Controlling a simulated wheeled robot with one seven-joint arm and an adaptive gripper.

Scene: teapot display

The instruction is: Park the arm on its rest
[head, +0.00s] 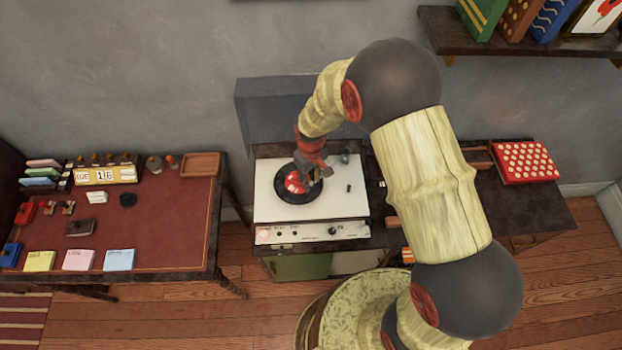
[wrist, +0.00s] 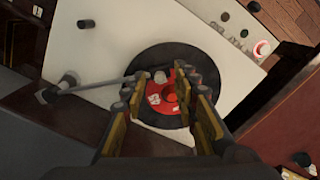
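A white record player (head: 320,208) carries a black record (head: 285,203) with a red label (head: 296,182). In the wrist view the record (wrist: 150,60) lies under my gripper (wrist: 168,76). The player's thin grey arm (wrist: 100,86) runs from a dark pivot (wrist: 69,79) over the record toward my left finger. Its far end is partly hidden by my fingertips. A short dark post (wrist: 86,23) stands on the white deck (wrist: 130,30); I cannot tell whether it is the rest. My gripper's fingers are apart. In the head view my gripper (head: 312,166) hangs over the record.
A red-topped desk (head: 165,225) with a calendar (head: 105,175) and small stationery stands at left. A red dotted box (head: 525,162) lies on the dark cabinet at right. A grey raised lid (head: 270,110) stands behind the player. A bookshelf (head: 440,30) hangs at upper right.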

